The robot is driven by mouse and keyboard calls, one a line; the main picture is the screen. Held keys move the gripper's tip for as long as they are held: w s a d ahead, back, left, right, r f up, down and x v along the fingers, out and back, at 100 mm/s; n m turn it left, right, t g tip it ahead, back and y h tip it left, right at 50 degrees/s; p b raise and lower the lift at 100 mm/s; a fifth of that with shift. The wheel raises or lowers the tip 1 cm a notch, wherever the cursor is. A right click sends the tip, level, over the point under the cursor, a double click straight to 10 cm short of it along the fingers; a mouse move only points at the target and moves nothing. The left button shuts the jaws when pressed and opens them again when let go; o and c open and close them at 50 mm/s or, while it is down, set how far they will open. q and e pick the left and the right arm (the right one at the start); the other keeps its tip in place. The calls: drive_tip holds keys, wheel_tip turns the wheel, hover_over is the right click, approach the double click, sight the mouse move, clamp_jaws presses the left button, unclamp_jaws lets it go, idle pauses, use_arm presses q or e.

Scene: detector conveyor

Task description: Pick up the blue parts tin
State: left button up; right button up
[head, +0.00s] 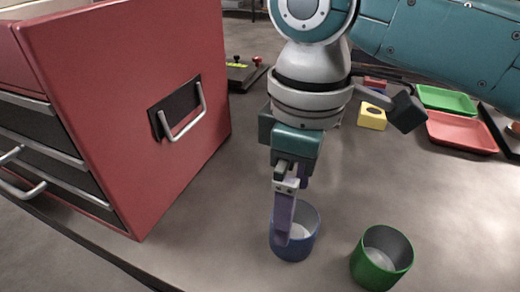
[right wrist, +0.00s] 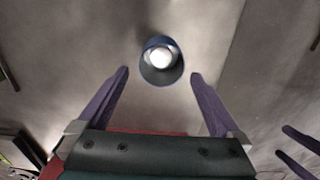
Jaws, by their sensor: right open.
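The blue parts tin (head: 300,238) stands upright and open-topped on the table in the lower middle of the head view. In the right wrist view the tin (right wrist: 162,70) lies ahead of and between the fingertips, with a bright inside. My right gripper (head: 283,242) points down at the tin, and its near finger overlaps the tin's left side in the head view. In the right wrist view the gripper (right wrist: 159,73) is open, with a clear gap to each side of the tin. I cannot tell the fingertips' exact height. Two purple bars (right wrist: 300,150) at the lower right resemble my left gripper's fingers.
A green tin (head: 382,258) stands close to the right of the blue one. A red drawer cabinet (head: 120,90) fills the left. A yellow block (head: 372,117), a red tray (head: 461,132) and a green tray (head: 447,100) lie farther back.

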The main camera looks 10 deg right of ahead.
sight(292, 234)
drive_tip(key=f, duration=0.4)
drive_tip(key=shift+s+d+f, duration=0.15)
drive_tip(key=shift+s+f, duration=0.1)
drive_tip(key=shift+f, duration=0.05)
drive_tip(key=shift+c, duration=0.2)
drive_tip(key=c, duration=1.2)
drive_tip(key=shift+c, duration=0.4)
drive_tip(key=shift+r, duration=0.2)
